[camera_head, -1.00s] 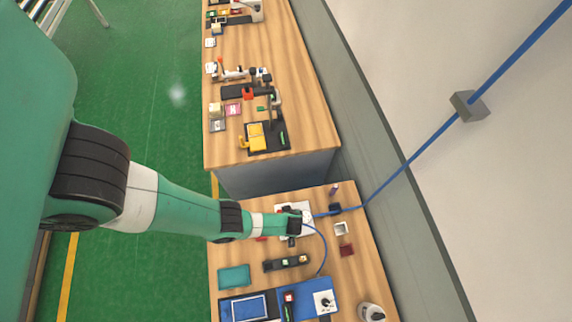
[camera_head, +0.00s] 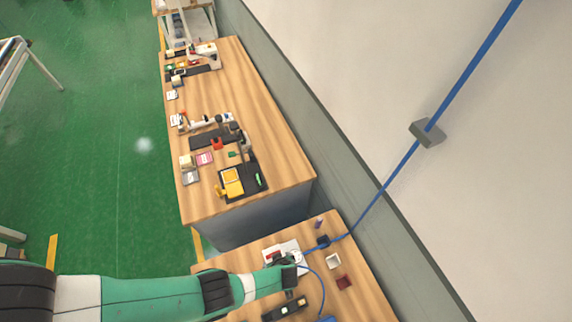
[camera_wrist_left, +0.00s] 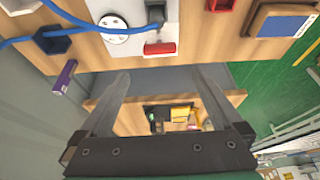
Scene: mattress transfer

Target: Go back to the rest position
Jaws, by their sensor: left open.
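My left arm (camera_head: 150,298) comes in from the lower left in the head view and reaches over the near table (camera_head: 365,290). My left gripper (camera_head: 290,259) is over that table, beside a white plate (camera_head: 272,252); its fingers are too small to make out there. In the left wrist view, the two fingers of my left gripper (camera_wrist_left: 162,90) are spread apart with nothing between them. Past them is a gap between two tables. My right gripper is in neither view.
A long wooden table (camera_head: 250,100) with several fixtures and a yellow part (camera_head: 232,182) stands beyond the gap. A blue cable (camera_head: 385,185) runs to the near table. A purple item (camera_wrist_left: 64,77) lies near its edge.

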